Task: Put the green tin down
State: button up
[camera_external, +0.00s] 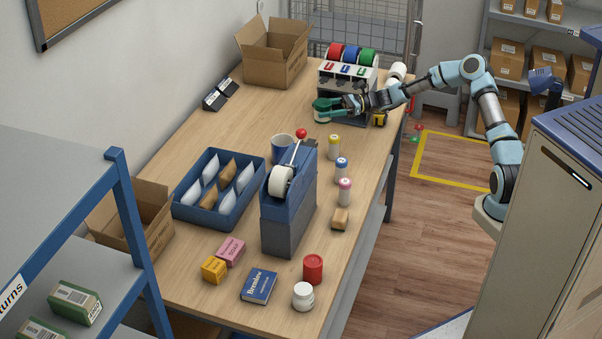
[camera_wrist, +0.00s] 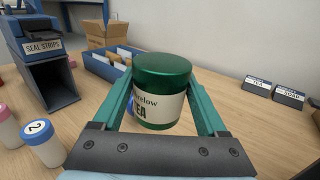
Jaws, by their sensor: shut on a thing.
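The green tin (camera_wrist: 161,72) with a white label reading "TEA" stands upright between the two green fingers of my gripper (camera_wrist: 162,98) in the wrist view. My gripper is shut on it. Two small dark sign holders, one marked "TEA" (camera_wrist: 257,86) and one "SOAP" (camera_wrist: 289,95), stand on the counter's wall side.
The rack with red, blue and green spools (camera_external: 347,76) stands close to my gripper. An open cardboard box (camera_external: 274,70) is behind. A blue tray of packets (camera_external: 218,212), a mug (camera_external: 282,149) and a tape dispenser (camera_external: 290,195) stand nearer. Counter (camera_external: 240,125) around the sign holders is clear.

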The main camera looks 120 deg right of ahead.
jog(key=s+d+f+h, duration=0.1)
jog(key=s+f, duration=0.2)
jog(key=s, duration=0.1)
jog(key=s+f+m+h, duration=0.1)
jog(key=s+f, duration=0.2)
jog(key=s, duration=0.1)
jog(key=s+d+f+m+g+h+p, duration=0.1)
jog(key=s+f, duration=0.2)
jog(key=s, duration=0.2)
jog(key=shift+d+f+h, duration=0.2)
jog(key=shift+d+h, duration=0.1)
jog(key=shift+d, duration=0.05)
jog(key=p+x, duration=0.4)
jog(key=x, duration=1.3)
jog(key=shift+d+f+p, duration=0.1)
jog(key=shift+d+p, duration=0.05)
jog(key=shift+p, duration=0.15)
jog(key=shift+w+d+f+m+p, duration=0.1)
jog(key=shift+w+f+m+p, duration=0.15)
jog(key=shift+w+m+p, duration=0.1)
notch_tip(320, 180, down, 2)
jog(key=shift+f+p, duration=0.2)
jog(key=shift+p, duration=0.5)
jog(key=shift+f, duration=0.4)
jog(key=shift+f, duration=0.15)
jog(key=o, duration=1.4)
jog(key=shift+s, duration=0.1)
